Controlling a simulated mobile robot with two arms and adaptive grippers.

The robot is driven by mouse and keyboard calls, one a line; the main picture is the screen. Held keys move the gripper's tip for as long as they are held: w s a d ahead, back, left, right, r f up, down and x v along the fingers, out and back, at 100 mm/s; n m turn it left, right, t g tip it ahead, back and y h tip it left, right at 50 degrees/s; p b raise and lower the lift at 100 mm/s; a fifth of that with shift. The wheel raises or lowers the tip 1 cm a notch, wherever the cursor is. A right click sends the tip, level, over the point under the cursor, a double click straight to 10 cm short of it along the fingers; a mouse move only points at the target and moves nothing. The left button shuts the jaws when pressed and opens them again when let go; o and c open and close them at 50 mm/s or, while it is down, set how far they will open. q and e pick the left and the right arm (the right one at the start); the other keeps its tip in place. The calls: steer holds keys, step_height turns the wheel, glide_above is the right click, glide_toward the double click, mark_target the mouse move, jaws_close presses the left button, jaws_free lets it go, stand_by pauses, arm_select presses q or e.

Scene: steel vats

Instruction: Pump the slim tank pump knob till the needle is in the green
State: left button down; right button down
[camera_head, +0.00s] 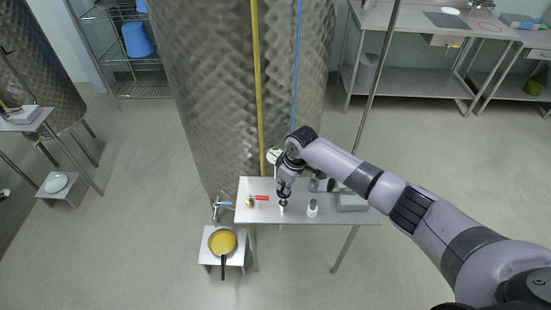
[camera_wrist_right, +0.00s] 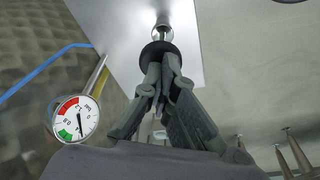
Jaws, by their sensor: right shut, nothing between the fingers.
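My right gripper (camera_head: 284,192) is over the small steel table in front of the large tank (camera_head: 225,90). In the right wrist view its fingers (camera_wrist_right: 162,62) are shut and empty. Their tips are at the black disc-shaped pump knob (camera_wrist_right: 157,49) on a silver stem; I cannot tell if they touch. The round gauge (camera_wrist_right: 76,118) has a white face with red and green bands. Its dark needle points toward the lower part of the picture, seemingly outside the green band at lower left. The gauge is small in the head view (camera_head: 273,156). My left gripper is not in view.
A pan (camera_head: 222,241) with yellow contents stands on a low stool at left. A yellow pipe (camera_head: 257,90) and blue tube (camera_head: 296,70) run up the tank.

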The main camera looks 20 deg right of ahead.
mark_target(285, 195)
step_height(285, 195, down, 5)
steer(key=b, duration=0.2)
steer(key=shift+s+r+b, duration=0.15)
steer(key=shift+b, duration=0.2)
steer(key=p+v, duration=0.3)
steer(key=shift+w+a+r, duration=0.2)
steer(key=shift+w, duration=0.2)
steer(key=shift+p+v, duration=0.65)
steer(key=shift+v, duration=0.6)
steer(key=shift+w+a, duration=0.15)
steer(key=shift+a, duration=0.05)
